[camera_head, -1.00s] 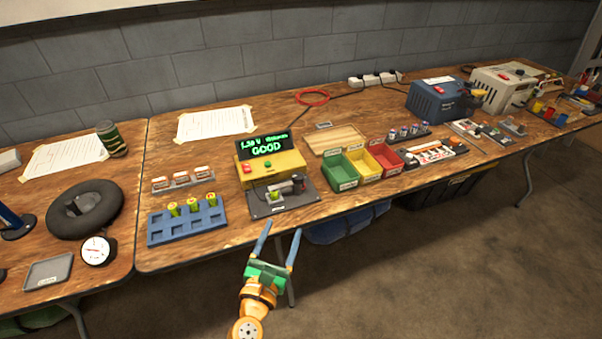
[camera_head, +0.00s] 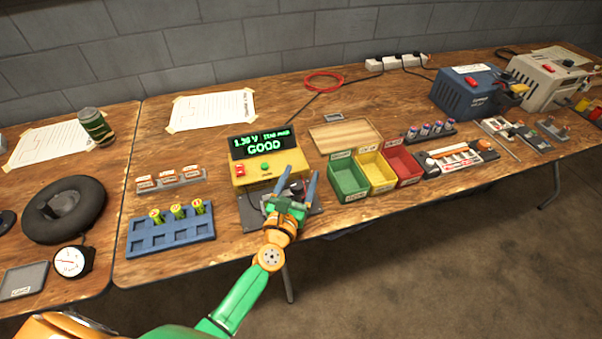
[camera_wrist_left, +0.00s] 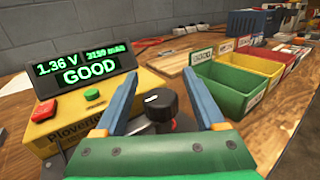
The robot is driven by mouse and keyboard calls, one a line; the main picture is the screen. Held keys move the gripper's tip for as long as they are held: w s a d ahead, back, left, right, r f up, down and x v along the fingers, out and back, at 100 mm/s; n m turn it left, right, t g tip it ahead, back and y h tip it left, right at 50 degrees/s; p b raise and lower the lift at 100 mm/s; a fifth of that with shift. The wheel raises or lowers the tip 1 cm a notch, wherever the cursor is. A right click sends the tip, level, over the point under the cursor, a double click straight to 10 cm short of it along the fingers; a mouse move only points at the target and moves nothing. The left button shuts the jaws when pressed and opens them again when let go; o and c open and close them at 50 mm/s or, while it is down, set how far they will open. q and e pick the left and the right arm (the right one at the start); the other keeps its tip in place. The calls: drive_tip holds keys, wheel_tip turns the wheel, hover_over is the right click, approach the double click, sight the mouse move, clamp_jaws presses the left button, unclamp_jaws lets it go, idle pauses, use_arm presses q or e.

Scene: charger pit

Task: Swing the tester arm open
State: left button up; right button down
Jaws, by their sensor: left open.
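The yellow battery tester (camera_head: 284,161) stands near the front of the table, its screen (camera_head: 262,145) reading 1.36 V and GOOD. It also shows in the left wrist view (camera_wrist_left: 67,125). Its dark base plate (camera_head: 250,214) lies in front, largely hidden by my gripper. The tester arm's black knob (camera_wrist_left: 160,100) shows between my fingers in the left wrist view. My left gripper (camera_head: 297,183) is open over the plate, fingers on either side of the knob. Whether they touch it, I cannot tell. The cell under the arm is hidden. My right gripper is not in view.
A blue rack (camera_head: 150,238) with three cells stands left of the tester. Green (camera_head: 349,179), yellow (camera_head: 377,172) and red (camera_head: 404,165) bins stand close on the right. The blue machine (camera_head: 468,93) is farther right.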

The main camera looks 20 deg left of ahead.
use_arm(q)
drive_tip(key=shift+w, duration=0.35)
drive_tip(key=shift+s, duration=0.1)
clamp_jaws()
idle(1.1)
